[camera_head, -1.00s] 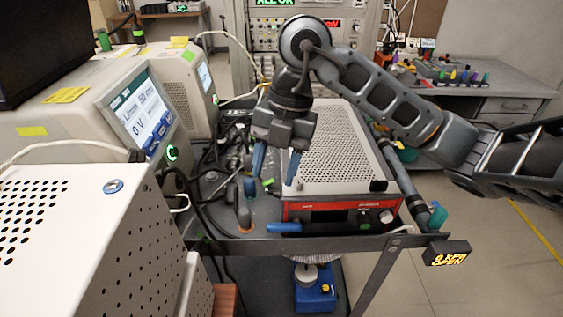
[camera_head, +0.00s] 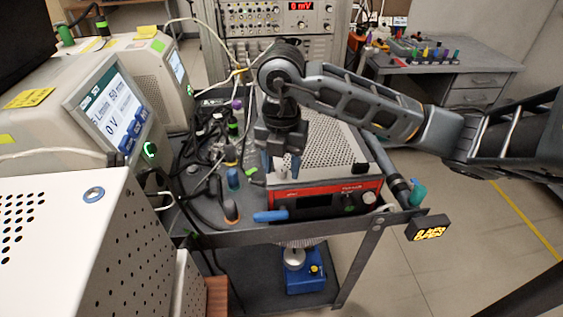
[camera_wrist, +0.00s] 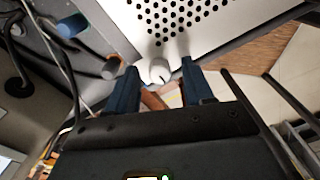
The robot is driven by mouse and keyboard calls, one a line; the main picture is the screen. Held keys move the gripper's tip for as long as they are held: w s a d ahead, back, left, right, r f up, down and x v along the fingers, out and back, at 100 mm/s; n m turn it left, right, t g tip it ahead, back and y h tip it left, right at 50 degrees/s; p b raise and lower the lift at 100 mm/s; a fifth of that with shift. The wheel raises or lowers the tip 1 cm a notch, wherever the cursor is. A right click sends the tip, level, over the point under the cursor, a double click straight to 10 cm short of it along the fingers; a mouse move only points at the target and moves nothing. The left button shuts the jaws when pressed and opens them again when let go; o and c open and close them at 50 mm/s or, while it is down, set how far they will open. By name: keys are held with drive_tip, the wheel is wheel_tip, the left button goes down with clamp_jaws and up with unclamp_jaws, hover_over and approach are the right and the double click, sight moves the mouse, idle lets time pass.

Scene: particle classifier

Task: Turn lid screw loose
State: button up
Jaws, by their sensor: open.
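My gripper (camera_head: 282,166) is open, pointing down above the left front corner of the red-fronted instrument (camera_head: 327,199) on the cart. In the wrist view a pale round knob (camera_wrist: 159,70) shows between my two fingers, at the edge of a white panel with round holes. I cannot tell whether this knob is the lid screw, or whether the fingers touch it. Nothing is visibly held. In the head view a silver round screw or disc (camera_head: 94,194) sits on the white perforated box (camera_head: 110,255) at the lower left.
Black cables (camera_head: 200,143) and several upright knobs or handles crowd the cart left of my gripper. A blue handle (camera_head: 270,216) lies at the cart's front edge. A small lit display (camera_head: 427,228) hangs at the front right corner. Open floor lies to the right.

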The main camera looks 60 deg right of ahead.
drive_tip(key=shift+c, duration=0.4)
clamp_jaws()
drive_tip(key=shift+f+b, duration=0.15)
drive_tip(key=shift+b, duration=0.25)
